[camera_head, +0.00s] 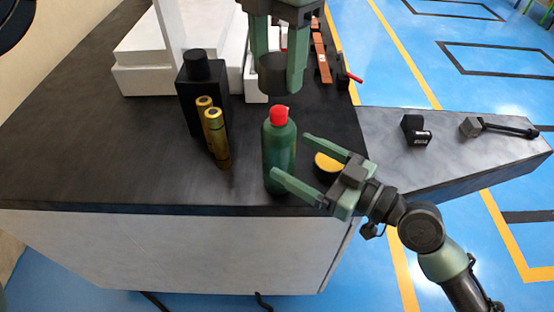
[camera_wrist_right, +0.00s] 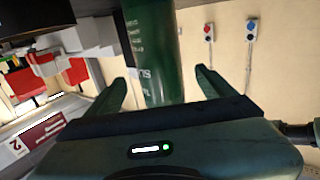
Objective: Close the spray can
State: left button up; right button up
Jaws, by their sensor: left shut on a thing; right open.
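The green spray can (camera_head: 279,155) with a red nozzle (camera_head: 279,113) stands upright near the table's front edge. My right gripper (camera_head: 290,156) is open, its fingers reaching in from the right at the can. In the right wrist view the can (camera_wrist_right: 153,50) shows between the two open fingers (camera_wrist_right: 160,80); I cannot tell whether they touch it. My left gripper (camera_head: 279,72) is shut on a dark grey cylindrical cap (camera_head: 272,76), above and behind the nozzle. The cap is apart from the can in the picture.
Two brass cylinders (camera_head: 216,138) and a black bottle (camera_head: 203,95) stand left of the can. A yellow and black round object (camera_head: 328,163) lies behind my right gripper. White machine parts (camera_head: 140,60) are behind. The dark tabletop (camera_head: 90,130) at left is clear.

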aim_at(279, 109)
pick_arm(q)
jog(key=shift+d, duration=0.1)
pick_arm(e)
jog(key=x, duration=0.7)
jog(key=shift+w+a, duration=0.25)
jog(key=shift+a, duration=0.05)
pick_arm(q)
jog(key=shift+s+d, duration=0.1)
pick_arm(e)
grip_shut()
pick_arm(q)
jog(key=shift+f, duration=2.4)
jog(key=shift+f, duration=0.1)
jog(key=shift+f, duration=0.8)
jog(key=shift+f, duration=0.7)
